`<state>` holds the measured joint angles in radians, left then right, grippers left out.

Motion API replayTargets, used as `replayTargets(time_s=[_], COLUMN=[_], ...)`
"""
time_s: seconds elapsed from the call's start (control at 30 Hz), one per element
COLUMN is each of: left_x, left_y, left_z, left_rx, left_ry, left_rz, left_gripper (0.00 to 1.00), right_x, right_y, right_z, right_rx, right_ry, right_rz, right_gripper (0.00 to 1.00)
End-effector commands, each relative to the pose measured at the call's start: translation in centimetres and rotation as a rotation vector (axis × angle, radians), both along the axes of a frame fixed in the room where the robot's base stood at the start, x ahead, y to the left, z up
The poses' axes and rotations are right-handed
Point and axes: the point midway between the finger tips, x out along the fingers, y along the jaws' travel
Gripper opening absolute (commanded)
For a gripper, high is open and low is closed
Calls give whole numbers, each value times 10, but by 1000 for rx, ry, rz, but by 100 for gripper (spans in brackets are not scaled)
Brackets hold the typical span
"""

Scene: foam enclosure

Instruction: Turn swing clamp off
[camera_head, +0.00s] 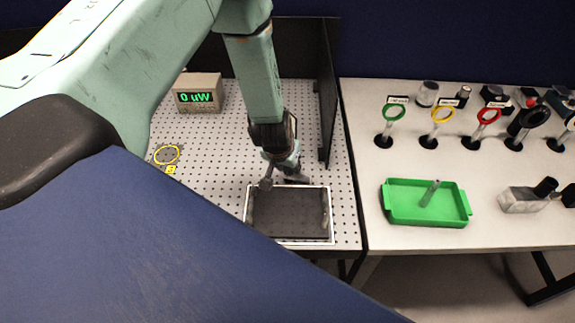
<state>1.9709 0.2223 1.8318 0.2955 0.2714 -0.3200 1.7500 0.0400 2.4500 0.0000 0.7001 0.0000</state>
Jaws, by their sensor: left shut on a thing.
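My left arm comes in from the upper left and reaches down over the perforated board. Its gripper (280,178) is at the far edge of a dark, white-rimmed box or enclosure (289,242). The gripper is shut on a small part at that edge, which is too small and covered to make out. I cannot clearly tell a swing clamp apart from the gripper here. My right gripper is not in view.
A power meter (198,93) reading "0 uW" stands at the back left of the perforated board (220,135). A dark upright panel (327,95) borders it on the right. The right table holds a green tray (400,215) and several ring-topped stands. My blue body covers the lower left.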

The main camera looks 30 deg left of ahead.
Motion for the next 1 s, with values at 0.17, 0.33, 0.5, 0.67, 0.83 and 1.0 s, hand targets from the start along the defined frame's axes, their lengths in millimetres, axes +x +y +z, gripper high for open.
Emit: replayTargets(time_s=[0.17, 0.33, 0.5, 0.67, 0.83, 1.0], left_x=[8, 6, 4, 2, -4, -15], left_y=[2, 1, 1, 1, -1, -3], left_z=[5, 4, 2, 3, 20, 49], left_rx=[5, 5, 3, 3, 0, 1], left_ry=[-20, -17, -11, -8, -8, -11], left_rz=[0, 0, 0, 0, 1, 1], left_gripper=[0, 39, 39, 39, 39, 39], right_x=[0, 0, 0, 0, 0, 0], right_y=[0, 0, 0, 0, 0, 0], right_z=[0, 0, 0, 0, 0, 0], right_rx=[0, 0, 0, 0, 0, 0], right_ry=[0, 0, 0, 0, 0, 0], right_rz=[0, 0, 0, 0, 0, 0], right_gripper=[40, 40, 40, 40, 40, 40])
